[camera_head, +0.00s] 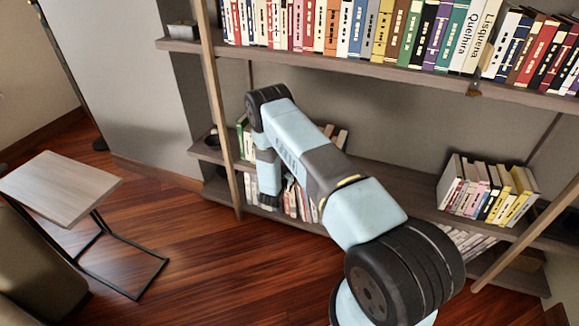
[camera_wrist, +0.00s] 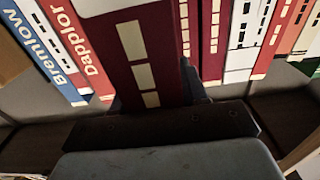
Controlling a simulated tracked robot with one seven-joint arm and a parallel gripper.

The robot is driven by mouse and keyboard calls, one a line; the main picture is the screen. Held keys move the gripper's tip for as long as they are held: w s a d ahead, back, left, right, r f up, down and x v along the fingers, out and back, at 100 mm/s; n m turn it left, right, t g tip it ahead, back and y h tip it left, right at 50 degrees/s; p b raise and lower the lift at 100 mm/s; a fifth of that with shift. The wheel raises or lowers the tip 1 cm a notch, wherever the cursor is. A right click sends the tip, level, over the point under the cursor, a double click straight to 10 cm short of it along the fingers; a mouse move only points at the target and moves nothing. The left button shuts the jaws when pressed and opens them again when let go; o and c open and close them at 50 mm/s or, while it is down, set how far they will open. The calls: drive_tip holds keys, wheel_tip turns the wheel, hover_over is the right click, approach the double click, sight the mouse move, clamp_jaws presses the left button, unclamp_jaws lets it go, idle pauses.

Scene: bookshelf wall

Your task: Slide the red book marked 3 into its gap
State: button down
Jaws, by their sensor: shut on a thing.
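A dark red book (camera_wrist: 140,60) with cream spine panels fills the middle of the wrist view. No number 3 can be read on it. My gripper (camera_wrist: 165,125) is shut on its near end, at the bottom of that view. The held book stands between a red book lettered Dapplor (camera_wrist: 82,45) on the left and dark red books (camera_wrist: 212,40) on the right. It looks nearer to me than this row; how deep it sits in any gap cannot be told. In the head view my gripper (camera_head: 268,190) is small, in front of the lower shelf books; the held book cannot be made out.
A blue book lettered Brenlow (camera_wrist: 40,45) and several white and orange books flank the row. In the head view, a full upper shelf (camera_head: 390,72) runs above my arm. More books (camera_head: 487,190) stand at right. A side table (camera_head: 60,187) stands on the open floor at left.

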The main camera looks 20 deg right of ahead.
drive_tip(key=shift+w+d, duration=0.2)
drive_tip(key=shift+w, duration=0.15)
drive_tip(key=shift+w+d, duration=0.2)
drive_tip(key=shift+w, duration=0.1)
drive_tip(key=shift+w+d, duration=0.45)
drive_tip(key=shift+w, duration=0.1)
idle(0.4)
drive_tip(key=x, duration=0.3)
drive_tip(key=shift+r, duration=0.1)
idle(0.4)
drive_tip(key=shift+f, duration=0.2)
idle(0.7)
drive_tip(key=c, duration=0.5)
unclamp_jaws()
drive_tip(key=shift+s, duration=0.1)
drive_tip(key=shift+f, duration=0.15)
